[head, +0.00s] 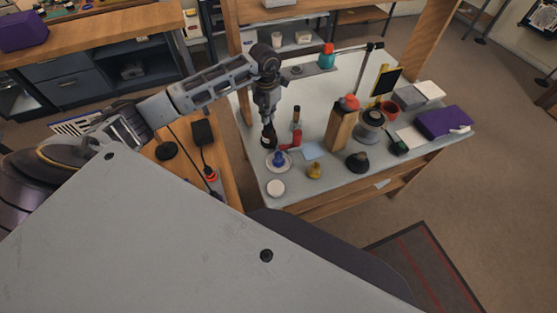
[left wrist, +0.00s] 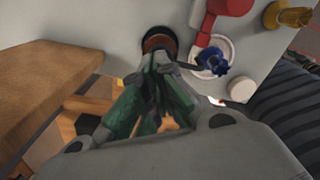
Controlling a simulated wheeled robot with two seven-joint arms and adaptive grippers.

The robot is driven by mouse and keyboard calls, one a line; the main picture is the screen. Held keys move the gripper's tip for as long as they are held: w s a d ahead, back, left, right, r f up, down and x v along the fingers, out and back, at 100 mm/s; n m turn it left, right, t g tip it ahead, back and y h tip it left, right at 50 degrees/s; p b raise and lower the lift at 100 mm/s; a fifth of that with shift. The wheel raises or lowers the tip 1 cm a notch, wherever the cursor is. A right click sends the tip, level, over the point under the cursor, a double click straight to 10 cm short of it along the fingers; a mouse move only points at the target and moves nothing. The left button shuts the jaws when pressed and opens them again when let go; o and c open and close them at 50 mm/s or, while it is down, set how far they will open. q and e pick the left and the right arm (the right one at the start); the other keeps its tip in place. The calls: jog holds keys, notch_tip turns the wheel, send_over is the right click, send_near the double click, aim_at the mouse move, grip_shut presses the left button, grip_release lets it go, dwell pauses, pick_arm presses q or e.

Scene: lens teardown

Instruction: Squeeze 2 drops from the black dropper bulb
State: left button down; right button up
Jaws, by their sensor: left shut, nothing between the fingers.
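A small dark bottle-like thing (head: 268,141) stands on the bench's near left corner, right under my left gripper (head: 267,121). In the left wrist view it shows as a dark round rim with brown inside (left wrist: 159,38), just beyond the fingertips. The black dropper bulb itself cannot be told apart from the dark fingers and bottle at this size. My left gripper, with green-lit fingers in the left wrist view (left wrist: 158,68), is shut and empty, pointing down. Whether the fingertips touch the dark thing I cannot tell. My right gripper is not in view.
Close right are a blue item (head: 279,157) on a white dish, a red item (head: 293,138) and a brown bottle (head: 296,117). A white disc (head: 276,188), yellow item (head: 314,171), black dome (head: 357,161) and wooden block (head: 341,128) stand nearby. The bench's left edge is close.

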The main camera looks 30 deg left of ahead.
pick_arm(q)
jog(key=shift+f+b, duration=0.4)
jog(key=shift+f, duration=0.2)
jog(key=shift+r, duration=0.1)
jog(key=shift+r+p, duration=0.8)
jog(key=shift+r, duration=0.65)
jog(key=shift+f+b, duration=0.4)
jog(key=shift+f, duration=0.2)
jog(key=shift+f+b, duration=0.7)
jog(key=shift+f, duration=0.25)
jog(key=shift+r, duration=0.15)
dwell(0.5)
jog(key=shift+r, duration=0.15)
jog(key=shift+r+p, duration=0.8)
jog(key=shift+r, duration=0.45)
